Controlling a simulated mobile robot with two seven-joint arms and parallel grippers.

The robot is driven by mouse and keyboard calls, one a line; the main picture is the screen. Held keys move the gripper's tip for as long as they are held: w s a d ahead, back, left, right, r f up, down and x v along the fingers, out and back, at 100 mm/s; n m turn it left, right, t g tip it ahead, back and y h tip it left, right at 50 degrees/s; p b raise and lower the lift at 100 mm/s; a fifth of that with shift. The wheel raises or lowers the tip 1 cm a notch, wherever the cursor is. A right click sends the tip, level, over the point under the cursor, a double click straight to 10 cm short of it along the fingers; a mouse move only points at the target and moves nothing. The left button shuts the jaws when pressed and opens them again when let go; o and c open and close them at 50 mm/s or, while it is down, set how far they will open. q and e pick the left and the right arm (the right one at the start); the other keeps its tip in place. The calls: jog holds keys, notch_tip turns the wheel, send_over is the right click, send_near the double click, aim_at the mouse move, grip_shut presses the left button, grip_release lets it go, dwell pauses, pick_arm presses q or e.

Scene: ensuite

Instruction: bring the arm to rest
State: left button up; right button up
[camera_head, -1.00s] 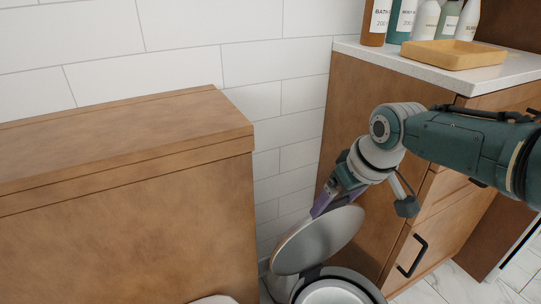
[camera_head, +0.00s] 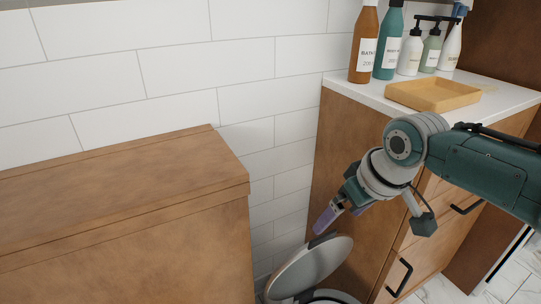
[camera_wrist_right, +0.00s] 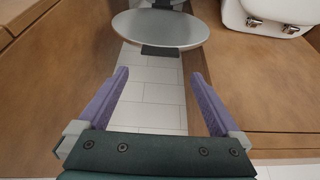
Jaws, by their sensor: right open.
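My right arm comes in from the right in the head view, and its gripper (camera_head: 325,221) points down and left in front of the wooden cabinet. In the right wrist view the right gripper (camera_wrist_right: 162,95) has its two purple fingers spread apart with nothing between them. Below the gripper is a round bin with its grey lid (camera_head: 312,268) raised; the lid (camera_wrist_right: 160,28) also shows ahead of the fingers in the wrist view. In the head view I cannot tell whether the fingers touch the lid. My left gripper is not in view.
The wooden cabinet (camera_head: 345,150) has a white top holding several bottles (camera_head: 387,48) and a tan tray (camera_head: 433,93). A wooden box-like unit (camera_head: 120,210) stands at left against the white tiled wall. A narrow tiled floor gap (camera_wrist_right: 153,95) lies under the gripper.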

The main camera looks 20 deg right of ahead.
jog(key=shift+s+r, duration=0.2)
jog(key=shift+r, duration=0.15)
jog(key=s+a+r+n+g+p, duration=0.1)
jog(key=s+a+r+n+p, duration=0.1)
jog(key=s+a+r+p, duration=0.85)
jog(key=s+r+p, duration=1)
jog(key=s+r, duration=0.2)
jog(key=r, duration=0.4)
notch_tip(320, 180, up, 38)
jog(key=d+p, duration=0.1)
jog(key=p, duration=3.6)
jog(key=shift+s+m, duration=0.4)
